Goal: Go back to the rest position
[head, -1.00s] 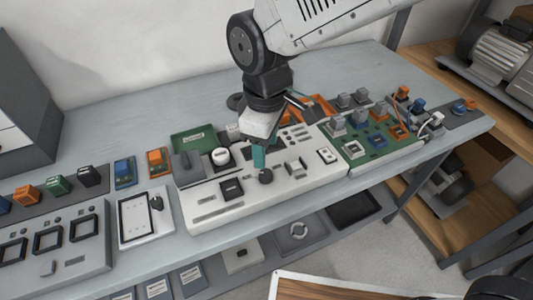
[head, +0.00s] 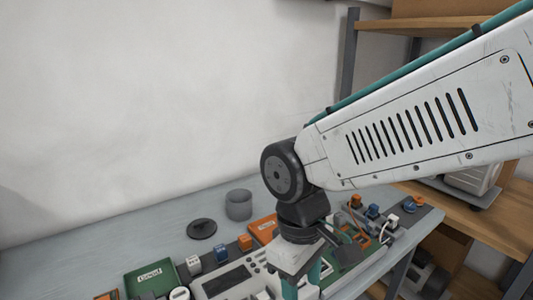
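My gripper (head: 302,285) hangs from the wrist at the bottom centre of the head view, over the right part of the white control panel (head: 228,278). Its two teal fingers stand apart, and nothing shows held between them. The fingertips are close to the lower picture edge, so their height above the panel is hard to tell. My arm reaches in from the upper right.
A green labelled tray (head: 150,279), a dark round disc (head: 202,229), a grey cup (head: 238,205) and an orange tray (head: 263,229) are on the grey bench (head: 95,243). Small coloured blocks stand at right. A wooden shelf (head: 468,212) stands beyond the bench.

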